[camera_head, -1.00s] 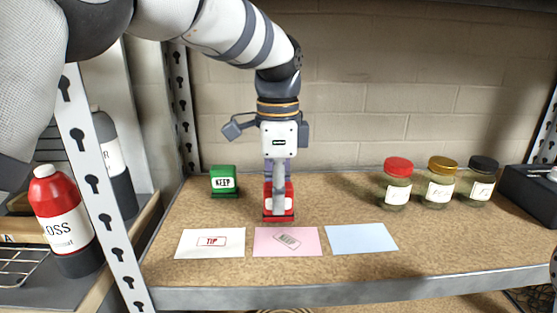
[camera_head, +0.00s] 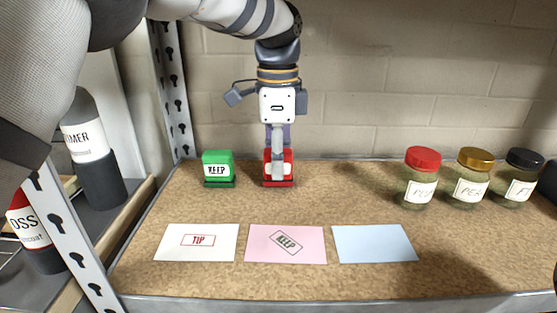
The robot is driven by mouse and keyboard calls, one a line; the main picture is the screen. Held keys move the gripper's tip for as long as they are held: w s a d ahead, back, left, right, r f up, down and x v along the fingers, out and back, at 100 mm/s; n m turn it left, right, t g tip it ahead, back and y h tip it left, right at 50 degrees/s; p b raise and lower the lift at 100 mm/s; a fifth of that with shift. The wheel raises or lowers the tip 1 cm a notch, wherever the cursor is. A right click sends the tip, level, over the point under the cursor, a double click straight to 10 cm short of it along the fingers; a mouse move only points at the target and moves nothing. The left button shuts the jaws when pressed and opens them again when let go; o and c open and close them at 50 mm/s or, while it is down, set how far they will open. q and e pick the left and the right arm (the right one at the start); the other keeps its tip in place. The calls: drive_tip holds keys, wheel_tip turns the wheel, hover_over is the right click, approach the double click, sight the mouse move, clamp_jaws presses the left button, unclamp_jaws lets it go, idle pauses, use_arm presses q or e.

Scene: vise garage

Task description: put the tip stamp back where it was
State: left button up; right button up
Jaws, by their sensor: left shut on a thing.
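The red tip stamp (camera_head: 287,173) is upright at the back of the shelf board, behind the pink card. My left gripper (camera_head: 278,168) points down over it and is shut on it; the fingers hide the middle of the stamp. I cannot tell whether its base touches the board. The green keep stamp (camera_head: 217,168) stands just to its left with a gap between. A white card (camera_head: 170,247) bears a red TIP mark. A pink card (camera_head: 262,255) bears a tilted KEEP mark. A blue card (camera_head: 374,243) is blank. My right gripper is not in view.
Jars with red (camera_head: 420,178), gold (camera_head: 469,177) and black (camera_head: 519,178) lids stand at the right. A slotted metal upright (camera_head: 70,235) and bottles (camera_head: 95,150) are at the left. The board between the red stamp and the jars is clear.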

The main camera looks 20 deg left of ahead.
use_arm(q)
drive_tip(key=shift+w+f, duration=0.1)
drive_tip(key=shift+w, duration=0.05)
drive_tip(key=shift+s+f, duration=0.1)
drive_tip(key=shift+s, duration=0.1)
drive_tip(key=o, duration=1)
drive_tip(key=shift+w+f, duration=0.1)
drive_tip(key=shift+f, duration=0.05)
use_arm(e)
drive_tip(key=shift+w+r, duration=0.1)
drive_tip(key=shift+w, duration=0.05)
use_arm(q)
wheel_tip(320, 180, up, 7)
drive_tip(key=shift+w+f+b, duration=0.1)
drive_tip(key=shift+b, duration=0.5)
drive_tip(key=shift+r, duration=0.6)
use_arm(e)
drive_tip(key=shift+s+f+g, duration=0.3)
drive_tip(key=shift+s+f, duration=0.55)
use_arm(q)
drive_tip(key=shift+f, duration=0.1)
